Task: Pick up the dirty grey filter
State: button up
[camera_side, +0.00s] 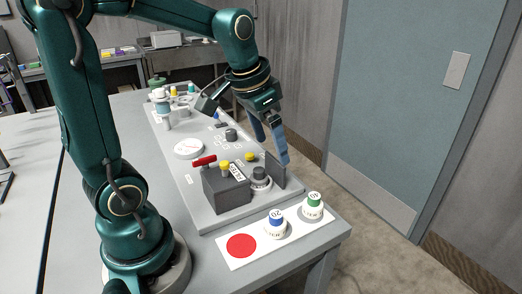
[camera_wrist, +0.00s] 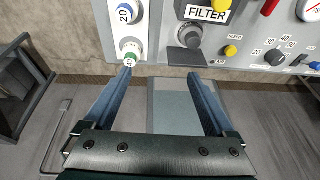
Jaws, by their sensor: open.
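A dark grey round piece, apparently the filter (camera_side: 261,176), sits in a light ring-shaped seat beside the dark box labelled FILTER (camera_side: 226,192). It shows at the top of the wrist view (camera_wrist: 190,36), just below the FILTER label (camera_wrist: 208,11). A dark upright plate (camera_side: 276,170) stands beside it, also visible in the wrist view (camera_wrist: 187,57). My gripper (camera_side: 271,143) has blue fingers and is open and empty, above and beyond the plate. In the wrist view my gripper (camera_wrist: 160,76) has its fingers wide apart, short of the filter.
A white card with a red disc (camera_side: 241,245) holds blue-capped (camera_side: 276,225) and green-capped (camera_side: 313,206) containers near the table's front edge. A red lever (camera_side: 204,161) and yellow knobs sit on the box and panel. Beyond the panel's right edge is open floor and a door (camera_side: 405,90).

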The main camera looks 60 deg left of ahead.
jog(key=n+g, duration=0.1)
send_near(259, 169)
jog(key=w+d+f, duration=0.1)
jog(key=w+d, duration=0.1)
jog(key=shift+n+g+h, duration=0.3)
jog(key=shift+n+g, duration=0.3)
jog(key=shift+g, duration=0.1)
jog(key=a+f, duration=0.1)
jog(key=f, duration=0.1)
jog(key=a+f, duration=0.1)
jog(key=shift+a+f, duration=0.2)
jog(key=shift+f, duration=0.2)
jog(key=shift+s+a+f, duration=0.15)
jog(key=shift+f, duration=0.2)
jog(key=shift+w+f, duration=0.15)
jog(key=shift+f, duration=0.95)
jog(key=shift+w+f, duration=0.15)
jog(key=shift+f, duration=0.95)
